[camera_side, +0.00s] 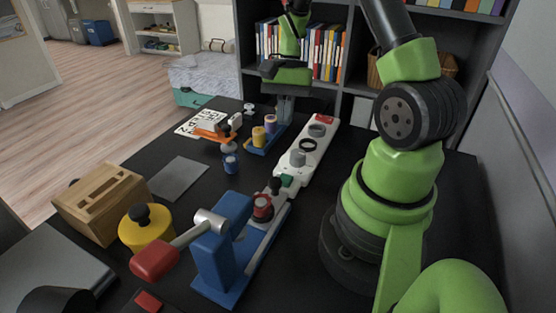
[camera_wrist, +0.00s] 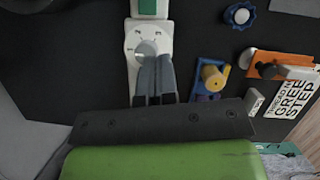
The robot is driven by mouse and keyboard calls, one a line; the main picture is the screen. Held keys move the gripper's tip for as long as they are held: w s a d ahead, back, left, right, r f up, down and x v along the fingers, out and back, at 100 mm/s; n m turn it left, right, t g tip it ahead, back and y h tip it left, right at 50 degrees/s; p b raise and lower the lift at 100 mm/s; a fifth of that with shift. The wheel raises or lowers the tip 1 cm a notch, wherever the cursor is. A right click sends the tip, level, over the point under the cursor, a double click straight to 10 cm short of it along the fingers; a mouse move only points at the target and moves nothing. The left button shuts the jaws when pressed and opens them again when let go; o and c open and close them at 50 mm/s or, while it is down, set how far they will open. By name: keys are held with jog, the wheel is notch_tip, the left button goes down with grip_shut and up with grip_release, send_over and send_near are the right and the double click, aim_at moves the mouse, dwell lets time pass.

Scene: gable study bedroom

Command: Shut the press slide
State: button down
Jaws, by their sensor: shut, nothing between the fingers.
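The blue press (camera_side: 212,262) stands in the front of the side view, with a lever ending in a red handle (camera_side: 155,259). Its blue rail (camera_side: 258,245) runs back from the frame. A dark and red round part (camera_side: 263,206), apparently on the slide, sits on this rail, outside the upright frame. The wrist view does not clearly show the press. My gripper (camera_side: 285,118) is shut and empty, well behind the press, near the far end of the white station strip (camera_side: 311,158). In the wrist view my fingertips (camera_wrist: 156,60) overlap a dial on that strip.
The white strip carries a green block (camera_side: 287,181), a grey knob (camera_side: 298,157) and a black ring (camera_side: 308,145). A blue tray (camera_side: 259,151) holds small cylinders. A yellow pot (camera_side: 146,236) and wooden box (camera_side: 101,201) stand left of the press. A grey plate (camera_side: 179,180) lies flat.

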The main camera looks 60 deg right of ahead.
jog(key=x, duration=0.7)
jog(key=shift+s+a+f, duration=0.1)
jog(key=shift+a+f, duration=0.1)
jog(key=shift+f, duration=0.05)
jog(key=shift+s+a, duration=0.25)
jog(key=shift+a, duration=0.95)
jog(key=shift+s+a, duration=0.15)
jog(key=shift+a, duration=0.6)
